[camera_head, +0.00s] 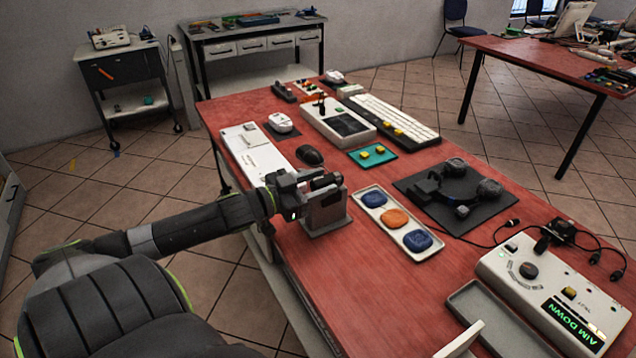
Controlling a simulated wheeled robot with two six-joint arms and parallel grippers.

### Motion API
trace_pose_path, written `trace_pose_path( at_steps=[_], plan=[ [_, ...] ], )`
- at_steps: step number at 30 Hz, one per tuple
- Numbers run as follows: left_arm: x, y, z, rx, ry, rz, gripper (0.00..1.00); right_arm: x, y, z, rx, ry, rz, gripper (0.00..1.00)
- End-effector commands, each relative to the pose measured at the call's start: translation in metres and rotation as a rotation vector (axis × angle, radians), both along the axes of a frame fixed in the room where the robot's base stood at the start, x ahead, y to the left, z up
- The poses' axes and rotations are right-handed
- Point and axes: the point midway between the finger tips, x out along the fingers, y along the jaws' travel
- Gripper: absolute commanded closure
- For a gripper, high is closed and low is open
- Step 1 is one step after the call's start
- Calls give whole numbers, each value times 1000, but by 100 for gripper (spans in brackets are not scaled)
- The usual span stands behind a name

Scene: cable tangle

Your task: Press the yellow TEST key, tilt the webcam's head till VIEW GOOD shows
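The cream test box (512,275) stands at the right front of the red table. Its lit green display (572,325) reads AIM DOWN. The yellow TEST key (569,292) sits on its top beside the display. My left gripper (322,190) is over a grey block-like stand (327,218) near the table's left edge. Dark parts between gripper and stand overlap, so I cannot tell whether the fingers hold anything. I cannot clearly make out the webcam; it may be the dark piece at the stand, partly hidden by the gripper. My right gripper is not in view.
A tray with blue and orange discs (370,188) lies right of the stand. A black mat (430,208) holds a dark headset-like object. A black cabled piece (556,232) is behind the test box. An empty grey tray (490,312) lies left of it. Bare red tabletop lies in front.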

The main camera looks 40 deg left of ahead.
Motion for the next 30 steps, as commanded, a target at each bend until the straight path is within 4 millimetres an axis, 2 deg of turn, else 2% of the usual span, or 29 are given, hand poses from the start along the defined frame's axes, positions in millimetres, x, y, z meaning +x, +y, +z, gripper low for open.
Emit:
trace_pose_path(
  at_steps=[1, 6, 9, 18, 25, 26, 30],
  plan=[
    [0, 0, 0, 0, 0, 0, 64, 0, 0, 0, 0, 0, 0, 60],
    [0, 0, 0, 0, 0, 0, 86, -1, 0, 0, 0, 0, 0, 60],
    [0, 0, 0, 0, 0, 0, 96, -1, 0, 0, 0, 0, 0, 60],
    [-1, -2, -1, 134, -39, 0, 96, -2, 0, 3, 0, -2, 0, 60],
    [-1, -2, -1, 136, -38, 0, 96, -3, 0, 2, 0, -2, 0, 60],
    [-1, -2, -1, 136, -38, 0, 69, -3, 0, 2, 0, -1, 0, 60],
    [-1, -2, -1, 135, -38, 0, 51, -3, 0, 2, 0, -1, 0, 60]
  ],
)
